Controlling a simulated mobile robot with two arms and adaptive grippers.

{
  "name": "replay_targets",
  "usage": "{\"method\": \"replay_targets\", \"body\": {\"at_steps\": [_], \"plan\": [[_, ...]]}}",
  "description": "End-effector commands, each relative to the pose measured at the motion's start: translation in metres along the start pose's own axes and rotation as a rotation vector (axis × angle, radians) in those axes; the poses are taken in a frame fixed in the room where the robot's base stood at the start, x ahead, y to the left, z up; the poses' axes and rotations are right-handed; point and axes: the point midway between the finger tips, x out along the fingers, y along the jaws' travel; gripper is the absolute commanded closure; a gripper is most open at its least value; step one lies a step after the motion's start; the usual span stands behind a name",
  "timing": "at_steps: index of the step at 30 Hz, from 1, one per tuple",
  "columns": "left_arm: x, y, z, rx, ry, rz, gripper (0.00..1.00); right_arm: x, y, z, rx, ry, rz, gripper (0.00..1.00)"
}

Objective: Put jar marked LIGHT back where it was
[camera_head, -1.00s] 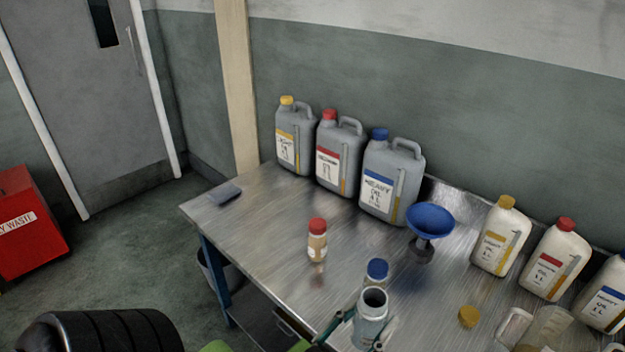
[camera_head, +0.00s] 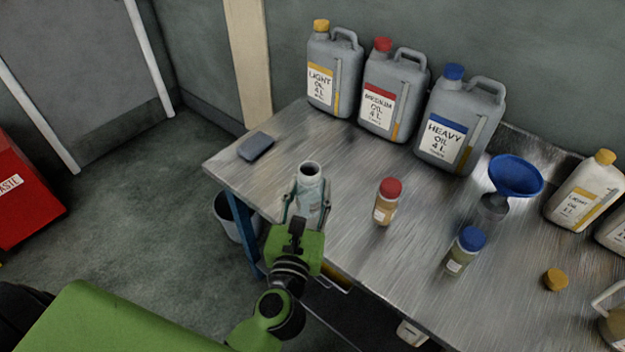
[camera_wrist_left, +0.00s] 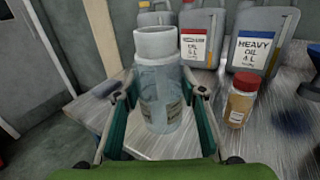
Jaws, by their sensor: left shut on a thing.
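An open, clear-grey jar (camera_head: 310,192) without a cap is near the left front part of the metal table. It also shows upright in the left wrist view (camera_wrist_left: 158,75); its label is turned mostly away and I cannot read it. My left gripper (camera_head: 307,207) is shut on the jar, one finger on each side. I cannot tell whether its base touches the table. A yellow cap (camera_head: 555,279) lies on the table at the right. A red-capped jar (camera_head: 387,203) and a blue-capped jar (camera_head: 466,250) stand to the right. My right gripper is not in view.
Grey LIGHT (camera_head: 333,75), MEDIUM (camera_head: 393,95) and HEAVY (camera_head: 458,125) canisters line the back. A blue funnel (camera_head: 515,176) and pale bottles (camera_head: 585,195) are at the right. A dark grey block (camera_head: 256,146) lies near the left edge. Table (camera_head: 300,135) behind the jar is clear.

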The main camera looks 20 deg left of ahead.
Motion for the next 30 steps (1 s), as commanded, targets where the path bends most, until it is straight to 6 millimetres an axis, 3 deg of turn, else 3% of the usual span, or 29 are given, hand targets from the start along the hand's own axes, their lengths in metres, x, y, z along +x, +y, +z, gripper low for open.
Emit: {"method": "replay_targets", "body": {"at_steps": [1,4,7,11,23,25,30], "plan": [[0.018,-0.014,0.0,-0.013,-0.004,0.006,0.88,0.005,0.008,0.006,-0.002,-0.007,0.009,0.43],[0.043,-0.037,0.003,-0.019,0.002,0.006,0.88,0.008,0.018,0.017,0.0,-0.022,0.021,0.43],[0.059,-0.055,0.008,-0.022,0.004,0.0,0.88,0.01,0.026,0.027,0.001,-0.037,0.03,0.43],[0.071,-0.065,0.01,-0.02,0.007,-0.006,0.88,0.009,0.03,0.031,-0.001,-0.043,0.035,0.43],[0.148,-0.022,-0.03,-0.013,0.006,-0.006,0.88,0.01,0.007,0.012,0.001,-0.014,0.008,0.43],[0.157,-0.017,-0.049,-0.015,0.009,-0.007,0.88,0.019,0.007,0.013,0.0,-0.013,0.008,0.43],[0.176,-0.007,-0.073,-0.018,0.007,-0.006,0.88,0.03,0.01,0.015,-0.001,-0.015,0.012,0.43]]}}
